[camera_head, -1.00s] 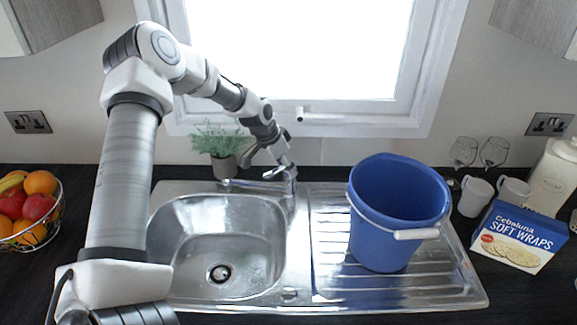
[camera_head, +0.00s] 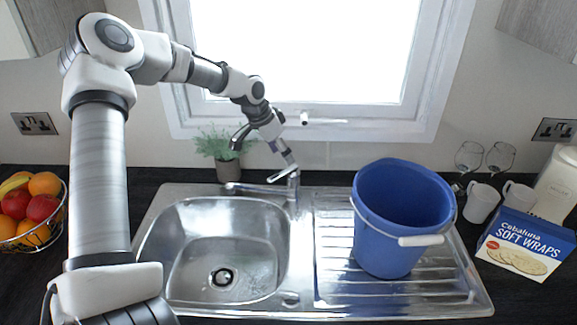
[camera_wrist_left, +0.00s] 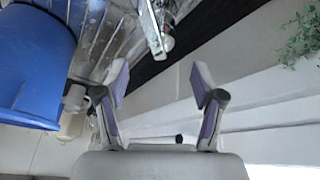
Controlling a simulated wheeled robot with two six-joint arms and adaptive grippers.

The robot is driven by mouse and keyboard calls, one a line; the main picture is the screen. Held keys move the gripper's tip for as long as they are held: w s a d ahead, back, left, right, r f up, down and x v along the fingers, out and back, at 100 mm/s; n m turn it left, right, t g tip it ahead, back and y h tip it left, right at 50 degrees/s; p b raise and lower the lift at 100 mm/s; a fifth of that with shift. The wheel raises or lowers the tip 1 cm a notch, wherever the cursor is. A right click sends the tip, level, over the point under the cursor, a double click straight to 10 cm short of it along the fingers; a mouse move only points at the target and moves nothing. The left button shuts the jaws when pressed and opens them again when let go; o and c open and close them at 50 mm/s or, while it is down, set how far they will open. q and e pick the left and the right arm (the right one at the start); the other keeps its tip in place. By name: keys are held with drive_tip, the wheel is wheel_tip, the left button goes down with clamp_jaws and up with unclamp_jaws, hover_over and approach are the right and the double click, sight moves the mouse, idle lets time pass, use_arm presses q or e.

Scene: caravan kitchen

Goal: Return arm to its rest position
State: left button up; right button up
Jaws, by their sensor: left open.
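My left arm reaches in from the left over the sink. My left gripper (camera_head: 264,151) is open and empty, with its fingers spread, just above and behind the tap in the head view. The metal tap (camera_head: 285,182) stands at the back of the sink. In the left wrist view the two fingers of my left gripper (camera_wrist_left: 160,82) are apart with nothing between them, and the tap (camera_wrist_left: 153,28) lies beyond them. In the head view one fingertip overlaps the tap's top; I cannot tell whether they touch. My right gripper is not in view.
A blue bucket (camera_head: 400,225) stands on the drainer, right of the sink basin (camera_head: 225,250). A potted plant (camera_head: 222,150) is close behind the gripper, below the window. A fruit basket (camera_head: 35,235) is far left. Mugs, glasses and a wraps box (camera_head: 525,243) are at right.

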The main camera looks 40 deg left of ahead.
use_arm(q)
drive_tip(key=shift+v, duration=1.75)
